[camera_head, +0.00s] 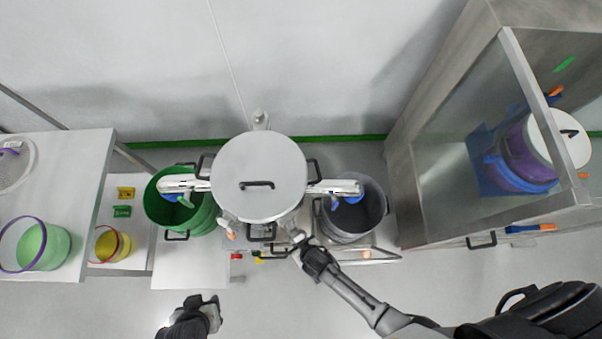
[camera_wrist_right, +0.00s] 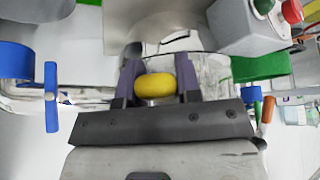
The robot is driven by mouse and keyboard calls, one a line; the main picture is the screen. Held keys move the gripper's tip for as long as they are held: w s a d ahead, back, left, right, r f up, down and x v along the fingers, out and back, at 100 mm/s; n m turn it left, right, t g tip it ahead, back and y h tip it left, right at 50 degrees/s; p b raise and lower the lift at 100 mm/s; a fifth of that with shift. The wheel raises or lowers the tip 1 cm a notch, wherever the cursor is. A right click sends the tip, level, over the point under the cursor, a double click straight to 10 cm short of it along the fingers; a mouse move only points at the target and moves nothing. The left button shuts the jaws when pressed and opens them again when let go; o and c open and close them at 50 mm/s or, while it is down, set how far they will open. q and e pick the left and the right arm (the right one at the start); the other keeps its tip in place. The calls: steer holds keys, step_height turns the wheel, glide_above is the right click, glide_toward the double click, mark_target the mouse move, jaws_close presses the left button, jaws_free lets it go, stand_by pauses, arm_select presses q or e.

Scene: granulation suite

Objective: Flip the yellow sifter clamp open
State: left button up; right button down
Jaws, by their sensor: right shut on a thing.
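The yellow clamp handle (camera_wrist_right: 155,86) sits between the two dark fingers of my right gripper (camera_wrist_right: 158,80) in the right wrist view. The fingers are shut on it from both sides. In the head view my right gripper (camera_head: 298,238) is at the front right edge of the sifter (camera_head: 262,170), a round grey lidded body. The handle cannot be made out there. My left gripper (camera_head: 208,312) is low in the head view, away from the sifter and near no object. Its jaw opening is unclear.
A green bucket (camera_head: 205,218) stands left of the sifter and a grey bucket (camera_head: 372,225) right of it, below its side spouts. A bench (camera_head: 75,165) is at far left. A steel cabinet (camera_head: 425,215) is at right. A grey box with a red button (camera_wrist_right: 245,28) is near my right gripper.

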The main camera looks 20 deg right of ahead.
arm_select(q)
steer(key=shift+d+r, duration=0.1)
steer(key=shift+d, duration=0.05)
arm_select(e)
steer(key=shift+w+a+r, duration=0.15)
steer(key=shift+w+r, duration=0.05)
steer(key=shift+r, duration=0.05)
steer(key=c, duration=0.9)
jaws_free()
steer(key=shift+c, duration=0.2)
steer(key=shift+o, duration=0.7)
arm_select(q)
steer(key=shift+a+r, duration=0.2)
arm_select(e)
steer(key=shift+r, duration=0.25)
steer(key=shift+p+v, duration=0.85)
steer(key=shift+p, duration=0.2)
arm_select(q)
step_height(320, 180, up, 7)
steer(key=d+p, duration=0.2)
steer(key=p, duration=0.3)
arm_select(e)
steer(key=v, duration=0.6)
steer(key=shift+s+f, duration=0.25)
steer(key=shift+s, duration=0.05)
arm_select(q)
steer(key=shift+w, duration=0.1)
